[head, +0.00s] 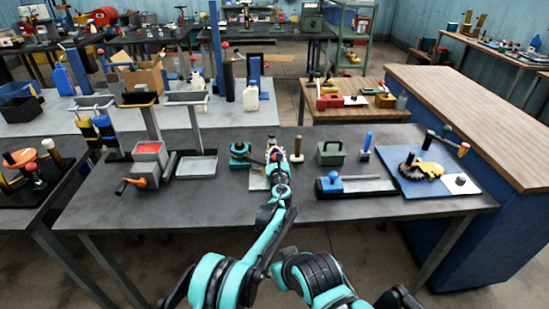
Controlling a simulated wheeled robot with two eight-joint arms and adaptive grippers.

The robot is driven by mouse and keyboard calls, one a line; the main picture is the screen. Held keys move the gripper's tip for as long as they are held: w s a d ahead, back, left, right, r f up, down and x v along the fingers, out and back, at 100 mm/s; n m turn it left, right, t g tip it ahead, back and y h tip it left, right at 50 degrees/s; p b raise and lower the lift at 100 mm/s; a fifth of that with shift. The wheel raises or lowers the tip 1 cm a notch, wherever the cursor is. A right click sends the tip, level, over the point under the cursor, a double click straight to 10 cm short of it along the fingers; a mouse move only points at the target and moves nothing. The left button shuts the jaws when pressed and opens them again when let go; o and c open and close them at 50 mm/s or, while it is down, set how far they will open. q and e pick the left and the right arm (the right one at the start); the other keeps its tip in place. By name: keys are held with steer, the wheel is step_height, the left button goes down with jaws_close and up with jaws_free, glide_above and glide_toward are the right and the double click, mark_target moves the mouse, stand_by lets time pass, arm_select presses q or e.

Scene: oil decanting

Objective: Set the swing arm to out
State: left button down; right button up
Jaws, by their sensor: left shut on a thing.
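My left gripper (275,158) reaches over the middle of the dark workbench. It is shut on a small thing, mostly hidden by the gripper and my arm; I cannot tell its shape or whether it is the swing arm. A pale plate (257,182) shows beneath the gripper. A teal-and-black device (240,149) stands just left of the gripper, and an upright wooden handle (297,147) stands just right. My right gripper is not in view; part of the right arm shows low in the picture.
On the bench, a crank box (148,152) and grey tray (196,167) stand left. Right are a green box (331,152), a blue-handled tool (366,145), a blue-knobbed slide (334,182) and a blue board (420,188) with a yellow gear. The front edge is mostly clear.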

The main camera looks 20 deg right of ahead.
arm_select(q)
steer(key=shift+w+d+r+n+y, duration=0.1)
steer(key=shift+w+d+n+y, duration=0.25)
steer(key=shift+y, duration=0.25)
steer(key=c, duration=1.3)
jaws_free()
steer(key=shift+o, duration=0.6)
steer(key=shift+w+d, duration=0.1)
step_height(320, 180, up, 10)
